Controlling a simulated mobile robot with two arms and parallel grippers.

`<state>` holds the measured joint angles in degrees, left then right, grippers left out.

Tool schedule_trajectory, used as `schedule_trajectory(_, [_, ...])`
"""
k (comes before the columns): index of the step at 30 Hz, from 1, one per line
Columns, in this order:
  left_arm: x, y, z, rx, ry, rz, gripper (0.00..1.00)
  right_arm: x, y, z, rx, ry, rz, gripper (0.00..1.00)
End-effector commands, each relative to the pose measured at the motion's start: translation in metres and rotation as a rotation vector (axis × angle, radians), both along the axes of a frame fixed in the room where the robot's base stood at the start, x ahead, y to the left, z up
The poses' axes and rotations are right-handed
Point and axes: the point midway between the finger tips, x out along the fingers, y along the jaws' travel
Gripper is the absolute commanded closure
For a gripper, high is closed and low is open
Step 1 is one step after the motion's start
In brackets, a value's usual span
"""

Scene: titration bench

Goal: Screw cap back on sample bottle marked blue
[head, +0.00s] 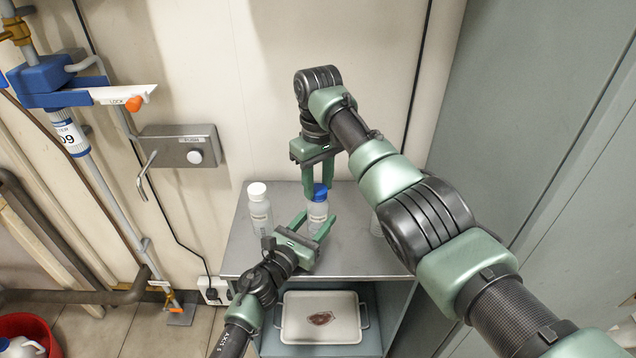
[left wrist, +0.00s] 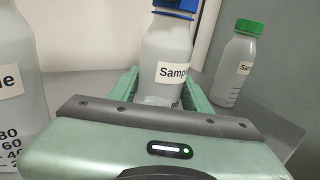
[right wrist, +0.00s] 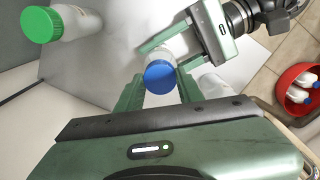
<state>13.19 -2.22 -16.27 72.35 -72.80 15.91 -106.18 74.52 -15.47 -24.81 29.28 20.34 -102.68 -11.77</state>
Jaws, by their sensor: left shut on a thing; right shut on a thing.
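The sample bottle (head: 317,214), translucent with a white label, stands upright on the grey shelf top. Its body also shows in the left wrist view (left wrist: 166,52). My left gripper (head: 312,230) is low on the bottle, shut on its body from the front. The blue cap (head: 320,190) is at the bottle's mouth; it also shows in the left wrist view (left wrist: 176,5) and from above in the right wrist view (right wrist: 160,76). My right gripper (head: 321,187) points down from above and is shut on the blue cap. I cannot tell how tightly the cap sits.
A white-capped bottle (head: 259,208) stands to the left on the shelf top (head: 345,257). A green-capped bottle (left wrist: 237,62) stands to the right, mostly hidden by my right arm in the head view. A white tray (head: 290,330) lies below. The wall is close behind.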

Motion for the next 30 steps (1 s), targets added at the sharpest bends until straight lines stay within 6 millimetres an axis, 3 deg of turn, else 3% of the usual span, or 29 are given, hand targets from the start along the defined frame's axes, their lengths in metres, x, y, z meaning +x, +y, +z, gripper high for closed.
schedule_trajectory(16, [-0.0001, 0.0003, -0.0006, 0.001, 0.001, 0.001, 1.0, -0.0004, 0.0006, -0.0009, -0.002, 0.003, -0.896, 1.0])
schedule_trajectory(20, [-0.0001, 0.0003, -0.0006, 0.001, 0.001, 0.001, 1.0, -0.0003, 0.0002, -0.0009, -0.003, 0.003, -0.996, 1.0])
schedule_trajectory(27, [-0.0001, 0.0003, -0.0006, 0.001, 0.001, 0.001, 1.0, -0.0002, 0.0001, -0.0009, -0.003, 0.002, -1.008, 1.0])
schedule_trajectory(28, [-0.0001, 0.0003, -0.0006, 0.001, 0.001, 0.001, 1.0, -0.0001, 0.0, -0.0009, -0.003, 0.002, -1.008, 0.55])
schedule_trajectory(29, [-0.0001, 0.0003, -0.0006, 0.001, 0.001, 0.001, 1.0, -0.0002, 0.0001, -0.0009, -0.003, 0.002, -1.008, 0.47])
schedule_trajectory(30, [-0.0001, 0.0003, -0.0006, 0.001, 0.001, 0.001, 1.0, -0.0002, 0.0001, -0.0009, -0.003, 0.002, -1.007, 0.47])
